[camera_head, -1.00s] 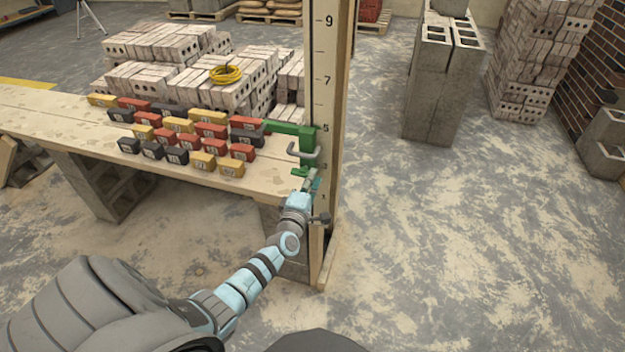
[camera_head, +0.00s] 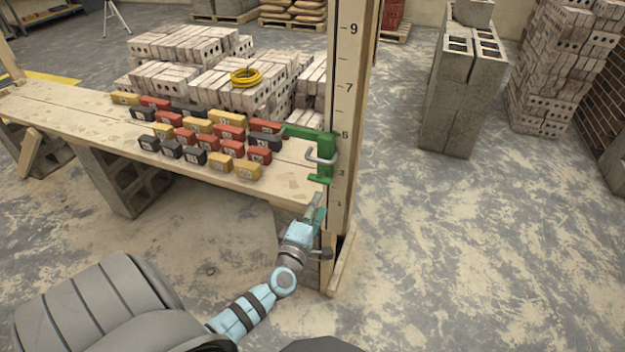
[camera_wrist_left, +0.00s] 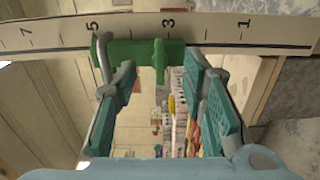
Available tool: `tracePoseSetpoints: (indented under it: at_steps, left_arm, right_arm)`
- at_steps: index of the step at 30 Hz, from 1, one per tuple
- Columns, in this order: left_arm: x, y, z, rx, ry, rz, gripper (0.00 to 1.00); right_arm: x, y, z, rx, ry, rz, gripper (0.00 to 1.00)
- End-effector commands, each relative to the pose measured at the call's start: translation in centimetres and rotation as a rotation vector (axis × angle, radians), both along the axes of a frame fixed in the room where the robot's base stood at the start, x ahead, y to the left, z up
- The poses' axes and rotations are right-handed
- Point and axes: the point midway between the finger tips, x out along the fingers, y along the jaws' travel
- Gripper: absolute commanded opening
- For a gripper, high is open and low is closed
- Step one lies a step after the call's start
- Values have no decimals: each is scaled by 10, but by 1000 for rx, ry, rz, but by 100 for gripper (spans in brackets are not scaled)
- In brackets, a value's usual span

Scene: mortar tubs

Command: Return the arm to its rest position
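My left arm comes in from the lower left in the head view. Its gripper (camera_head: 316,207) is just below the green clamp (camera_head: 325,160) on the numbered wooden post (camera_head: 347,100). In the left wrist view the two teal fingers of the left gripper (camera_wrist_left: 160,75) are spread with nothing between them. The green clamp (camera_wrist_left: 140,52) lies beyond the fingertips, against the numbered board, with a grey handle at its left end. There is a gap between gripper and clamp in the head view. My right gripper is not in view.
A plank bench (camera_head: 60,115) on concrete blocks (camera_head: 118,180) carries rows of red, yellow and black labelled blocks (camera_head: 195,135). Brick stacks (camera_head: 190,48) with a yellow coil (camera_head: 245,77) stand behind it. Grey blocks (camera_head: 462,90) stand right of the post. The floor (camera_head: 470,250) at right is clear.

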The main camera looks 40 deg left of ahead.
Motion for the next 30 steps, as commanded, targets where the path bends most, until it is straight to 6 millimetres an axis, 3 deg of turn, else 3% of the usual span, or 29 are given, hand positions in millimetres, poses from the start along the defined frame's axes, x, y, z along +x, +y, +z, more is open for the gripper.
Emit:
tracePoseSetpoints:
  at_steps: [3, 6, 22, 24, 26, 29, 30]
  left_arm:
    - [-23, -8, 0, 0, 0, 0, 38]
    - [-32, -10, 1, 1, -2, 1, 38]
    - [-33, -11, 1, 4, 0, 1, 38]
    - [-30, -19, -2, 72, 34, -37, 38]
    - [-31, -28, -25, 212, 128, -98, 38]
    - [-49, -43, -97, 485, 368, -238, 38]
    - [-64, -49, -134, 597, 486, -313, 38]
  right_arm:
    - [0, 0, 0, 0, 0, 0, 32]
    - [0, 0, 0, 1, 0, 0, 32]
    - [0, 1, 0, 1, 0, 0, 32]
    - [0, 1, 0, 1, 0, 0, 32]
    - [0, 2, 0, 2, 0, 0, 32]
    - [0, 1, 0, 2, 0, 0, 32]
    - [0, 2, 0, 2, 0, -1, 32]
